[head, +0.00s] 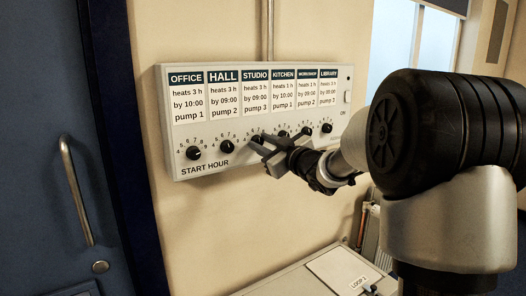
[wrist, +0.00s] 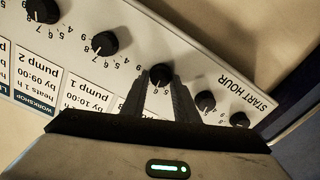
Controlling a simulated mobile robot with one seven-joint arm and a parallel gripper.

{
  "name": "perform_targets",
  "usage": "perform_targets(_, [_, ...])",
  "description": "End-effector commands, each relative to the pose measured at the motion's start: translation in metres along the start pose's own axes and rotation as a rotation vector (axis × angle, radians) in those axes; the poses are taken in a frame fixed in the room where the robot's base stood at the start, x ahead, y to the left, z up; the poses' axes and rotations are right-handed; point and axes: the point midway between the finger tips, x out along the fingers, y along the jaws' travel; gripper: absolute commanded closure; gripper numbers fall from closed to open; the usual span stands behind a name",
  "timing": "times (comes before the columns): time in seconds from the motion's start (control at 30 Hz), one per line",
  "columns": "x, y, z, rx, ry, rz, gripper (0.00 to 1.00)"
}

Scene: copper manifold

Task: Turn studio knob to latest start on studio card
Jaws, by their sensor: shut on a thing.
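The studio knob (wrist: 160,74) is a small black dial, third from the left on the white panel (head: 345,75). My gripper (wrist: 163,80) is shut on it, a finger on each side. In the head view my gripper (head: 262,145) reaches the panel from the right and partly covers the studio knob (head: 257,137). The studio card (head: 256,91) above reads heats 3 h, by 09:00, pump 3. Dial figures show around the knob, but I cannot tell where its pointer stands.
The office knob (head: 193,153) and hall knob (head: 227,146) are on the left, the kitchen knob (wrist: 105,43) close on the other side. A blue door (head: 45,100) stands left of the panel. A pale surface (head: 290,280) lies below.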

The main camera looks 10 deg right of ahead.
Motion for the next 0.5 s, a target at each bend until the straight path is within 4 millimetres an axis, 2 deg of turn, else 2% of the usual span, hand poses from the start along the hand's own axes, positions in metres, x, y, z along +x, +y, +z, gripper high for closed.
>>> perform_targets(0.2, [0.0000,-0.0010,0.0010,-0.088,0.001,0.000,0.95])
perform_targets(0.5, [0.0000,-0.0005,0.0001,-0.127,0.000,0.000,0.95])
